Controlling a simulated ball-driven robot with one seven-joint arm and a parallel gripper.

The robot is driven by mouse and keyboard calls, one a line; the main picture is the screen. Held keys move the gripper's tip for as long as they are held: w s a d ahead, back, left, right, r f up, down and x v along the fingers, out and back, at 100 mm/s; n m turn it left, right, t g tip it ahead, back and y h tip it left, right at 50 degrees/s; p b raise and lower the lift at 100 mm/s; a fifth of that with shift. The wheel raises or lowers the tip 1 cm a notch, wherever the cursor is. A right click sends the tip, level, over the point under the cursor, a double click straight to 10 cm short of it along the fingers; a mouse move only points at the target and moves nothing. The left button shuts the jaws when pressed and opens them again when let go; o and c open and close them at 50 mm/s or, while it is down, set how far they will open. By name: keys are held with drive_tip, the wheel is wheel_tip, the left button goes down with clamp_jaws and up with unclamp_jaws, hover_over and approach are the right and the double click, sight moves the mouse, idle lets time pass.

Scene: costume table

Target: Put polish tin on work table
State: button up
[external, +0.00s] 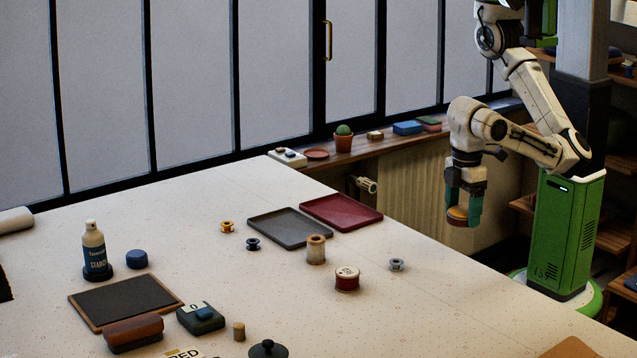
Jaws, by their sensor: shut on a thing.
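My gripper (463,213) points downward at the right, beyond the right edge of the work table. It is shut on a small round tin (458,214) with an orange-brown top, which I take to be the polish tin. The tin sits between the two teal fingers, and they hide part of its sides. The work table (400,310) has a pale, finely patterned top and fills the lower left. The tin is held in the air, apart from the table.
Near the table's right side are a red tray (341,212), a grey tray (290,228), a thread spool (316,249), a red-and-white tin (347,279) and a small metal bobbin (397,264). The tabletop's right front is largely bare. A windowsill holds a cactus pot (344,143).

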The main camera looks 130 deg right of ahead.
drive_tip(key=w+d+m+b, duration=0.2)
drive_tip(key=w+d+m, duration=0.1)
drive_tip(key=d, duration=0.7)
drive_tip(key=w+d+m+b, duration=0.2)
drive_tip(key=d+m, duration=0.1)
drive_tip(key=d, duration=0.8)
drive_tip(key=w+d+m+b, duration=0.2)
drive_tip(key=w+d+m, duration=0.1)
drive_tip(key=d, duration=0.7)
drive_tip(key=s+d+m+b, duration=0.25)
drive_tip(key=s+d, duration=0.35)
drive_tip(key=d, duration=0.4)
drive_tip(key=s+d+m+b, duration=0.1)
drive_tip(key=s+d+m, duration=0.4)
drive_tip(key=d, duration=0.5)
drive_tip(key=s+d+m+b, duration=0.2)
drive_tip(key=s+d, duration=0.5)
drive_tip(key=d, duration=0.3)
hover_over(278, 184)
drive_tip(key=f, duration=0.8)
drive_tip(key=shift+s+a+f, duration=0.25)
drive_tip(key=shift+f, duration=0.15)
drive_tip(key=shift+w+d+f+p, duration=0.2)
drive_tip(key=shift+w+f+p, duration=0.1)
drive_tip(key=shift+f, duration=0.15)
drive_tip(key=shift+f+p, duration=0.35)
drive_tip(key=shift+f, duration=1.2)
drive_tip(key=shift+f, duration=0.1)
